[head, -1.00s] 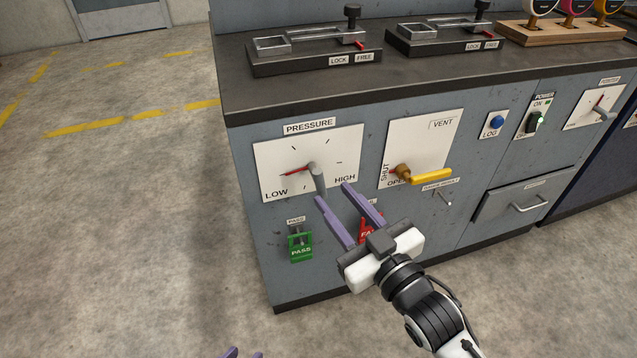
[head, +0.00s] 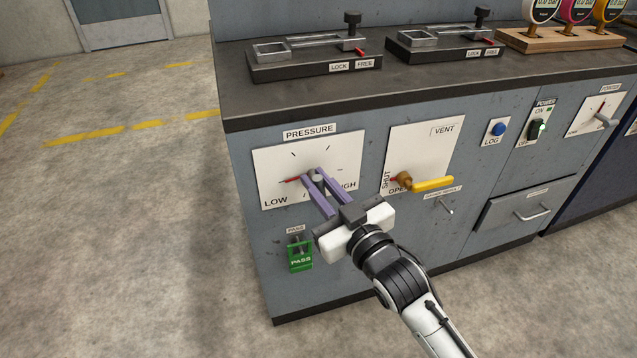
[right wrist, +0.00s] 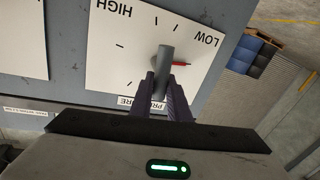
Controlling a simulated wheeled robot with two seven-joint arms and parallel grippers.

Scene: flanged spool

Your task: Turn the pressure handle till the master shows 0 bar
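The pressure panel (head: 268,165) is a white plate marked LOW and HIGH on the cabinet front. Its red pointer (head: 291,180) points left, towards the LOW side. Three round gauges, white (head: 541,8), pink (head: 574,8) and yellow (head: 608,9), are cut off at the top right. I cannot tell which is the master. My left gripper is out of view.
Right of the pressure panel is the vent panel (head: 425,142) with a yellow handle (head: 433,184). Two black fixtures (head: 315,62) (head: 445,42) stand on the bench top. The floor at left is clear.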

